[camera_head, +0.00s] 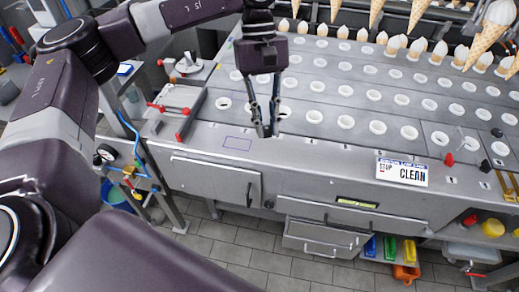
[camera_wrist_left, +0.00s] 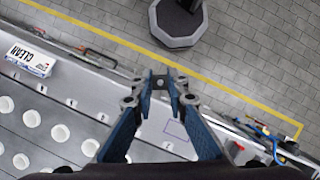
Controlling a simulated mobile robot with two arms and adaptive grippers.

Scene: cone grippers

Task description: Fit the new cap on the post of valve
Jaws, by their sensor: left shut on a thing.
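My left gripper (camera_head: 267,133) points down over the front edge of the steel worktop (camera_head: 310,147). Its two blue-grey fingers close on something small at the tips, mostly hidden in the head view. In the left wrist view the fingertips (camera_wrist_left: 160,83) meet around a small grey piece; I cannot tell if it is the cap. Brass valve fittings (camera_head: 129,171) with a blue hose and a round black-rimmed part (camera_head: 105,153) are at the worktop's left end, left of the gripper. Fittings also show in the left wrist view (camera_wrist_left: 264,132). I cannot make out the post.
A white CLEAN box (camera_head: 402,171) lies on the worktop's front strip. Rows of white-rimmed holes fill the top, with cones behind. Red-handled bars (camera_head: 190,117) stand at the left end. A drawer (camera_head: 325,238) hangs open below. A rectangle outline (camera_head: 237,143) marks clear surface.

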